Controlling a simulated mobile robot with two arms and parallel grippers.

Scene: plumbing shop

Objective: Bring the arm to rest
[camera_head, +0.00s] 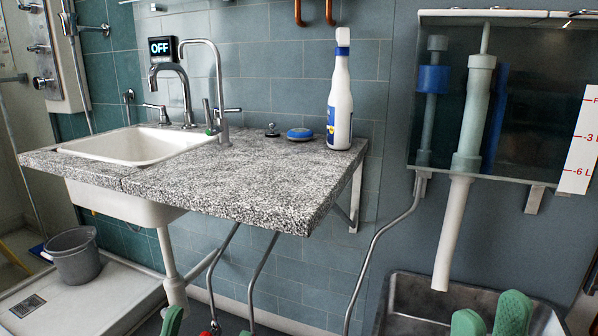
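My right gripper (489,318) shows at the bottom right as two green fingertips with a gap between them. It is open and empty, in front of the metal basin. My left gripper (208,328) shows only by two green fingertip ends at the bottom edge, set wide apart. It looks open. A small red part at the foot of a hose shows between these tips and seems to lie behind them. The rest of both arms is out of view.
A speckled counter (240,180) with a white sink (135,146) juts from the tiled wall. On it stand a white bottle (340,100) and a blue round item (300,134). A glass tank (520,100) hangs above the metal basin (405,322). A grey bucket (75,262) stands left.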

